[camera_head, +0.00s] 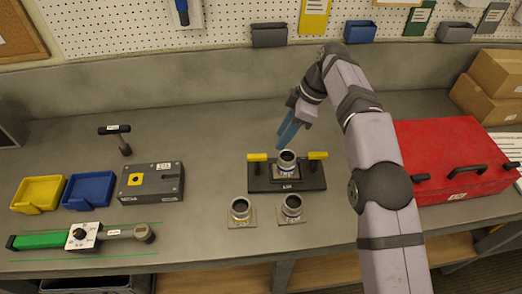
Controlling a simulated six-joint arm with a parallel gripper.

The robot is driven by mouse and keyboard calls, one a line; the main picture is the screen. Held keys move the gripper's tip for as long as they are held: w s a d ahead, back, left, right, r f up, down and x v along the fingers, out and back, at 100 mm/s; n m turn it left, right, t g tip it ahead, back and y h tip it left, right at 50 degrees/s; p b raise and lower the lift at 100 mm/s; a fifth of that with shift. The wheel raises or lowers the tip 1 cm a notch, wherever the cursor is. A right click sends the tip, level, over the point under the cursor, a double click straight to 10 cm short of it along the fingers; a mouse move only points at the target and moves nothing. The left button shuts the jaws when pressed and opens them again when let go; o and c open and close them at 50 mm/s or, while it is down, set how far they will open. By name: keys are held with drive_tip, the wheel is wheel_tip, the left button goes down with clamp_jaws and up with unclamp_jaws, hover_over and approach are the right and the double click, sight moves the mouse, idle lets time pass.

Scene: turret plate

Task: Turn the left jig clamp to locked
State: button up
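The black jig (312,184) sits on the bench in the middle, with a small label on its front. A round metal part with a dark opening (287,158) is seated at its centre. The left jig clamp (257,157) has a yellow handle lying sideways along the jig's back left. The right jig clamp (318,155) has a similar yellow handle at the back right. My gripper (284,143) has blue fingers pointing down, above and behind the jig. It appears apart from both clamps. The finger gap is too small to tell.
Two metal parts on square plates (240,209) (291,207) stand in front of the jig. A grey box (151,182), yellow bin (38,192), blue bin (88,189) and T-handled tool (118,134) are left. A red case (450,150) is right, beyond my arm.

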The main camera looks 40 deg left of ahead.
sight(258, 155)
drive_tip(key=shift+s+a+f+n, duration=0.35)
drive_tip(key=shift+s+a+f, duration=0.4)
drive_tip(key=shift+f, duration=0.4)
drive_tip(key=shift+s+a+f+n, duration=0.3)
drive_tip(key=shift+s+a+f, duration=0.45)
drive_tip(key=shift+f, duration=0.4)
drive_tip(key=shift+s+a+f+n, duration=0.35)
drive_tip(key=shift+s+a+f, duration=0.25)
drive_tip(key=shift+a+f, duration=0.45)
drive_tip(key=shift+d+f, duration=0.1)
drive_tip(key=shift+d, duration=0.05)
clamp_jaws()
